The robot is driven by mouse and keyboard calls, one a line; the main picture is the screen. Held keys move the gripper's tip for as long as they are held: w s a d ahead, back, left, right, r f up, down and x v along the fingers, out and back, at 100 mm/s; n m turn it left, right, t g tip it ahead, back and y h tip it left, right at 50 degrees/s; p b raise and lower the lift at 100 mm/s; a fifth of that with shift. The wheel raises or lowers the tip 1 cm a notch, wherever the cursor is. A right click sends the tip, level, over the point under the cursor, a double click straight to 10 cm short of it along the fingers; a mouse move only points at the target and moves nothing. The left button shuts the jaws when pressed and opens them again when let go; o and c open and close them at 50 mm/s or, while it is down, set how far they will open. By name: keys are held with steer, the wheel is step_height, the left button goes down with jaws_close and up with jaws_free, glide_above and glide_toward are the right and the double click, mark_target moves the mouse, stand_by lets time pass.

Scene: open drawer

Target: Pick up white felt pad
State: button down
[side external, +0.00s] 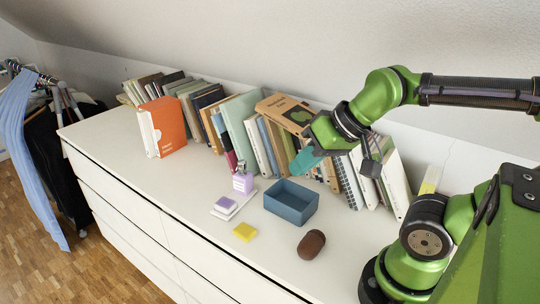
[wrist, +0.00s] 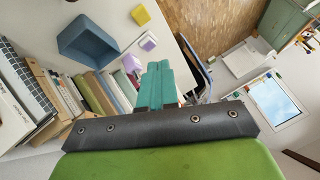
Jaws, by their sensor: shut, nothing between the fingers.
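A thin flat white piece (side external: 240,203), which looks like the white felt pad, lies on the dresser top left of the blue bin. A small purple block (side external: 225,203) covers part of it, and the purple block also shows in the wrist view (wrist: 149,45). A purple bottle (side external: 243,181) stands close behind the white piece. My gripper (side external: 300,168) has teal fingers and hangs above and behind the blue bin, near the books, apart from the white piece. In the wrist view the teal fingers (wrist: 159,66) are together and empty.
An open blue bin (side external: 291,214) stands on the dresser top (side external: 180,187). A yellow block (side external: 244,231) and a brown rounded object (side external: 311,244) lie near the front. A row of books (side external: 240,122) lines the back.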

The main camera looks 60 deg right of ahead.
steer(key=shift+c, duration=2.2)
jaws_free()
steer(key=n+g+h, duration=0.2)
steer(key=n+g, duration=0.3)
steer(key=g, duration=0.2)
glide_above(225, 202)
steer(key=f, duration=1.6)
steer(key=shift+s+d+f, duration=0.15)
steer(key=shift+d+f, duration=0.05)
steer(key=shift+f, duration=0.15)
steer(key=shift+a+f, duration=0.15)
steer(key=shift+f, duration=1.45)
steer(key=shift+a+f, duration=0.1)
steer(key=shift+f, duration=1.45)
